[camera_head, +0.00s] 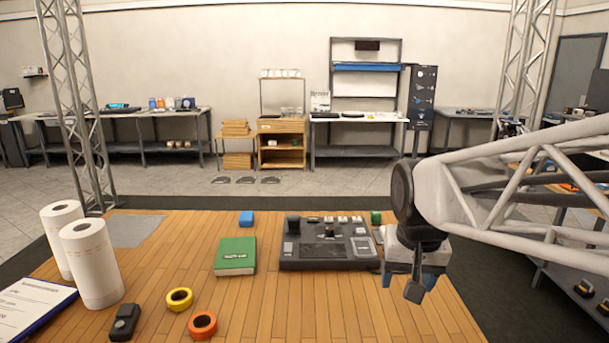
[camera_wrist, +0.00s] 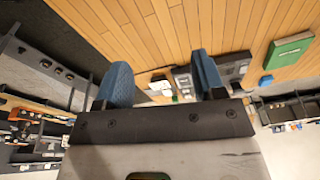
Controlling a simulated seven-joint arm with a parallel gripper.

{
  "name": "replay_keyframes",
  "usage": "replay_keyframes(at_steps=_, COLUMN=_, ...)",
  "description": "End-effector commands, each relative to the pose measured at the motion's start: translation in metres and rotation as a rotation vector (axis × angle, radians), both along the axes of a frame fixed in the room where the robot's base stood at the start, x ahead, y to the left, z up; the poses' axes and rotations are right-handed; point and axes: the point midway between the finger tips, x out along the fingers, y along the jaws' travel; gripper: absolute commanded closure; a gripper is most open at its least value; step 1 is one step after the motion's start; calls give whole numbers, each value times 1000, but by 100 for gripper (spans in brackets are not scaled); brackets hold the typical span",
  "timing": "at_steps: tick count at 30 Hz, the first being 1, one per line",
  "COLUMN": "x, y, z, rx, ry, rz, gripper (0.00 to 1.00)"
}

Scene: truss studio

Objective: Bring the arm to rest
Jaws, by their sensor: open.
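My gripper (camera_head: 415,285) hangs over the right part of the wooden table (camera_head: 330,311), to the right of the dark control panel, with its fingers pointing down. In the wrist view its two blue fingers (camera_wrist: 162,82) stand apart with nothing held between them. My arm reaches in from the right edge of the head view. The exact height of the fingers above the table is hard to tell.
The front middle is clear. A truss (camera_head: 73,100) rises behind left.

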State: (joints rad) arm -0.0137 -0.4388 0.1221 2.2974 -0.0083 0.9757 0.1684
Motion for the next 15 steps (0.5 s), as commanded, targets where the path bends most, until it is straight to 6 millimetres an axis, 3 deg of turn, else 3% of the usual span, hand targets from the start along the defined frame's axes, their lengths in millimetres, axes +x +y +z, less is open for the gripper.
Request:
replay_keyframes(at_steps=9, x=-81, y=-6, z=-27, rx=-19, ry=-29, rz=77, gripper=37)
replay_keyframes(at_steps=15, x=-115, y=-8, z=-42, rx=-29, ry=-42, rz=112, gripper=37)
